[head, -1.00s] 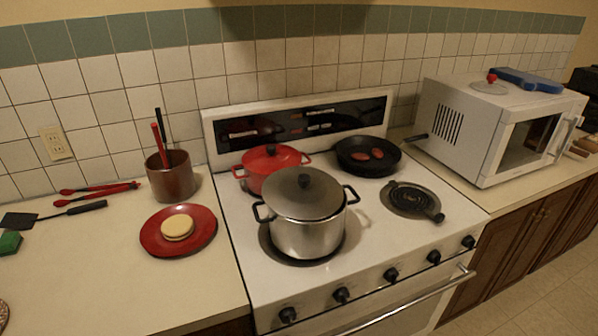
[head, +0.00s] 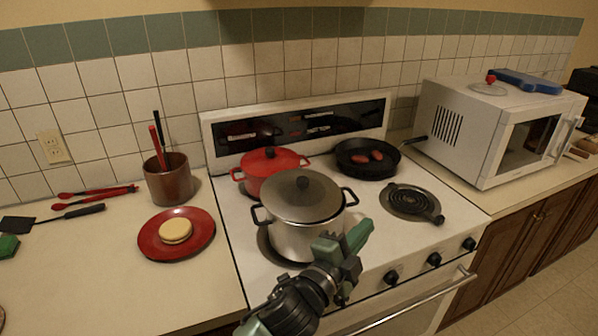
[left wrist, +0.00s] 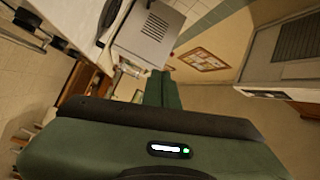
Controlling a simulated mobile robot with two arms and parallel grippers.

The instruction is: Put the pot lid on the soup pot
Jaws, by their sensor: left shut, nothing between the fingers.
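The soup pot (head: 300,240) is a steel pot with black side handles on the front left burner. A grey pot lid (head: 285,199) with a black knob lies over its top; it looks about level, and I cannot tell how exactly it meets the rim. My left gripper (head: 345,241), with green fingers, is in front of the pot's lower right side in the head view and hides part of it. My right gripper is not in view.
A red pot (head: 265,178) stands behind the soup pot, and a black pan (head: 350,168) is at the back right. A microwave (head: 465,130) is on the right. A red plate (head: 155,250) lies on the left counter.

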